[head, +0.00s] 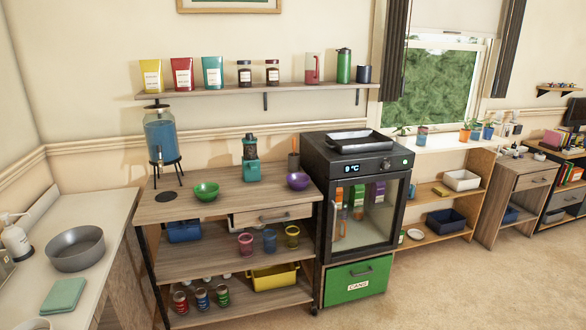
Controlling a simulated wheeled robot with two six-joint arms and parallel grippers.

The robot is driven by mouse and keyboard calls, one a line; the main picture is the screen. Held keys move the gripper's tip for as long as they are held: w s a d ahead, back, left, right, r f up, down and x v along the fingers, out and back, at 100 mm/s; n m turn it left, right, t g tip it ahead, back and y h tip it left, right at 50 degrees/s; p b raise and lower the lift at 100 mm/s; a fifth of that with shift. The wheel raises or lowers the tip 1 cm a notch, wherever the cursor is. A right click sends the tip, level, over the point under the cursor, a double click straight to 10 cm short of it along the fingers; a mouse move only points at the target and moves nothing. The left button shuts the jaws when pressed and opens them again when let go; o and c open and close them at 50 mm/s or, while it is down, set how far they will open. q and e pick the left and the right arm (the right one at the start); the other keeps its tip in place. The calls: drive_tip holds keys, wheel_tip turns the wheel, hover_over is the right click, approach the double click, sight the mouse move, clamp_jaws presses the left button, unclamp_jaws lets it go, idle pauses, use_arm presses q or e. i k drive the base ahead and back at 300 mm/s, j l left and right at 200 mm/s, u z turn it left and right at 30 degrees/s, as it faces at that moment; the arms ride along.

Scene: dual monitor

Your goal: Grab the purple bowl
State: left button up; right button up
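The purple bowl (298,181) sits upright on the wooden top of the shelf unit (237,202), near its right end and close to the black mini fridge. It is in full view in the head view. A green bowl (206,191) stands to its left on the same top. Neither of my grippers shows in the head view.
A teal appliance (251,165) and a dark upright holder (293,165) stand behind the bowls. A blue drink dispenser (162,138) is at the left. The mini fridge (347,247) rises right of the purple bowl. A wall shelf (255,89) hangs above. Floor at right is clear.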

sight(298, 181)
drive_tip(key=i+l+z, duration=0.25)
drive_tip(key=i, duration=0.7)
drive_tip(key=i+l+z, duration=0.25)
drive_tip(key=i, duration=0.75)
drive_tip(key=j, duration=0.1)
